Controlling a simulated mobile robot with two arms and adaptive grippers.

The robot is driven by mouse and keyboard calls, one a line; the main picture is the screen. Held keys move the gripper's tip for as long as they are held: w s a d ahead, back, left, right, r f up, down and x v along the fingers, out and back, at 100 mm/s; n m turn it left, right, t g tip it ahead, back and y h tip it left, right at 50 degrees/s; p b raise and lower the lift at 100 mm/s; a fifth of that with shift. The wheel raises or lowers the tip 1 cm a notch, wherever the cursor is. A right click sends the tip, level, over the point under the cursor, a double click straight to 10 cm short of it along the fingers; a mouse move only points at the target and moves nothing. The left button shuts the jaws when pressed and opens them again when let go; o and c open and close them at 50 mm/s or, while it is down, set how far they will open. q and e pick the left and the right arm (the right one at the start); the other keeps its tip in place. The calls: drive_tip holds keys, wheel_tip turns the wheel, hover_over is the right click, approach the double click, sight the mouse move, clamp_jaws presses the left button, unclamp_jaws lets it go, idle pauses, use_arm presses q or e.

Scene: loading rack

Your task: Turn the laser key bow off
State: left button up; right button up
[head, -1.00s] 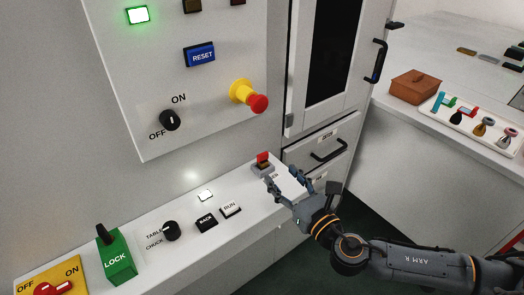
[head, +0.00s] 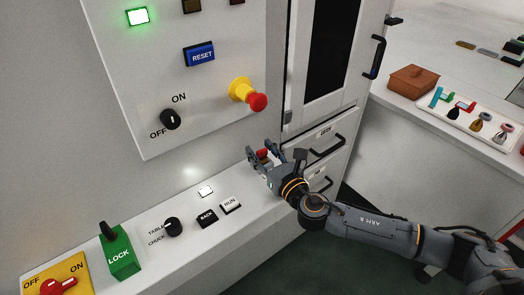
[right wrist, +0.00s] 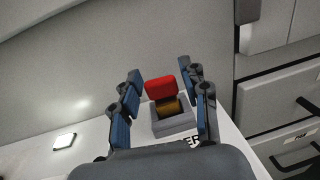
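The laser key has a red bow (right wrist: 160,87) on a brass-coloured stem set in a grey square base (right wrist: 172,119), on the ledge at the far right end. In the head view the red bow (head: 263,154) shows between the fingers of my right gripper (head: 265,156). In the right wrist view my right gripper (right wrist: 161,90) is open, with one finger on each side of the key and a gap on both sides. A label in front of the base is partly hidden by the gripper. My left gripper is not in view.
The ledge holds a white lit button (head: 206,191), RUN (head: 230,205) and BACK (head: 207,218) buttons, a TABLE/CHUCK knob (head: 173,227) and a green LOCK switch (head: 121,254). A red emergency stop (head: 257,102) juts from the panel above. Drawers with handles (head: 327,146) are right of the gripper.

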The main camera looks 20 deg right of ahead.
clamp_jaws()
drive_tip(key=shift+d+f+n+y+b, duration=0.1)
drive_tip(key=shift+n+y+b, duration=0.35)
drive_tip(key=shift+y, duration=0.15)
drive_tip(key=shift+n+g+y, duration=0.35)
drive_tip(key=shift+g+y, duration=0.05)
drive_tip(key=shift+y, duration=0.2)
drive_tip(key=shift+o, duration=2.2)
unclamp_jaws()
drive_tip(key=v, duration=1.2)
